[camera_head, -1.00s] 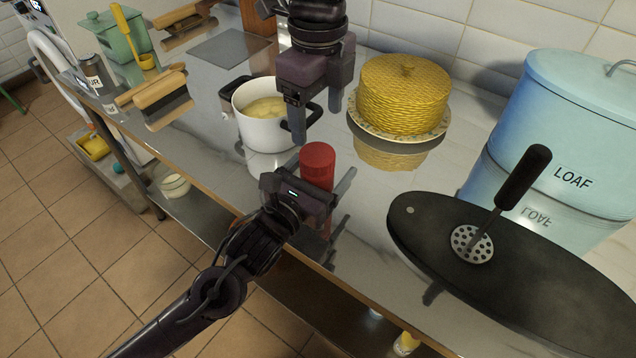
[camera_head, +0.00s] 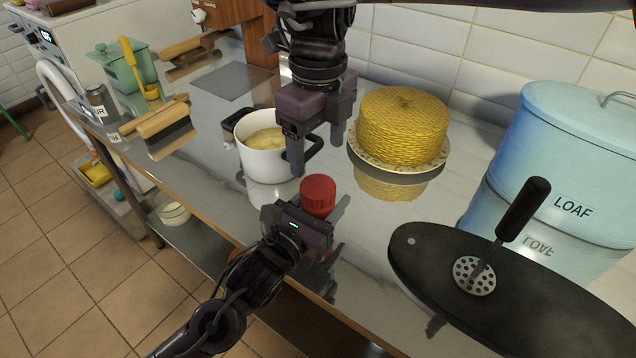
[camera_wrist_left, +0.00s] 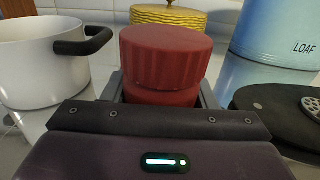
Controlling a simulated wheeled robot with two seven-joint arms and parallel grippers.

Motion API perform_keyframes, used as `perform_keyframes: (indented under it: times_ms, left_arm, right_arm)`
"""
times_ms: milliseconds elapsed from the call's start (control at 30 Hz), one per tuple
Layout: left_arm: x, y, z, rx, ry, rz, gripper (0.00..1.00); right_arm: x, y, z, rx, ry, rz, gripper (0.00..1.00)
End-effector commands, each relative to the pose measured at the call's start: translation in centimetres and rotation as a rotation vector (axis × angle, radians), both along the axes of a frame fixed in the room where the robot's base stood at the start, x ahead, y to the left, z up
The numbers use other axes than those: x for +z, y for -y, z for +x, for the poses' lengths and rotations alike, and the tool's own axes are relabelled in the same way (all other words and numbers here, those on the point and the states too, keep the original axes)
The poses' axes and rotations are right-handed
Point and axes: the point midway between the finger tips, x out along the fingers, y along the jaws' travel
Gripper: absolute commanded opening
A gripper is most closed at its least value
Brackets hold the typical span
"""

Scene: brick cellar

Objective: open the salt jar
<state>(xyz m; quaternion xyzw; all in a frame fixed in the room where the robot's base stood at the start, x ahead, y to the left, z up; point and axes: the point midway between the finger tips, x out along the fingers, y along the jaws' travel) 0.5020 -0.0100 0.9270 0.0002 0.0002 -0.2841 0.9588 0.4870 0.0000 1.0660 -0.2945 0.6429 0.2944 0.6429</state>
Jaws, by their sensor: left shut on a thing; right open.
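My left gripper (camera_head: 316,214) is shut on a red jar (camera_head: 317,193) near the counter's front edge. The jar is upright, with a ribbed red lid (camera_wrist_left: 166,55) on it; both fingers flank the jar below the lid in the left wrist view. The jar's lower part is hidden behind the gripper, so I cannot see a label or whether its base touches the counter. My right gripper (camera_head: 317,148) points down, open and empty, above and behind the jar, apart from it.
A white pot (camera_head: 264,160) with yellow contents stands behind left. A yellow woven cover (camera_head: 402,125) sits behind right. A masher (camera_head: 474,274) rests on the dark oval board (camera_head: 540,295), right; a blue LOAF bin (camera_head: 575,150) is beyond. The counter (camera_head: 365,240) right of the jar is clear.

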Motion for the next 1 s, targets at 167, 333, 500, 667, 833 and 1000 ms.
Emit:
perform_keyframes:
  times_ms: [167, 333, 500, 667, 833, 1000]
  left_arm:
    - [0.05, -0.01, 0.01, 0.0, 0.001, -0.001, 0.0]
    - [0.06, -0.02, 0.01, 0.0, 0.001, -0.001, 0.0]
    - [0.06, -0.01, 0.02, 0.0, 0.001, -0.001, 0.0]
    - [0.07, -0.01, 0.02, 0.0, 0.002, -0.001, 0.0]
    - [0.07, -0.01, 0.02, 0.0, 0.002, -0.001, 0.0]
    - [0.08, -0.01, 0.02, 0.0, 0.002, -0.001, 0.0]
  right_arm:
    - [0.01, -0.07, 0.01, -0.302, 0.0, 0.003, 0.71]
    - [-0.03, -0.06, 0.01, -0.697, 0.0, 0.001, 0.71]
    - [-0.02, -0.11, 0.01, -1.094, -0.001, 0.002, 0.71]
    - [-0.01, -0.1, -0.01, -1.467, -0.001, 0.002, 0.71]
    - [-0.02, -0.11, 0.0, -1.865, -0.001, 0.002, 0.71]
    - [-0.01, -0.09, 0.0, -2.262, -0.002, 0.001, 0.71]
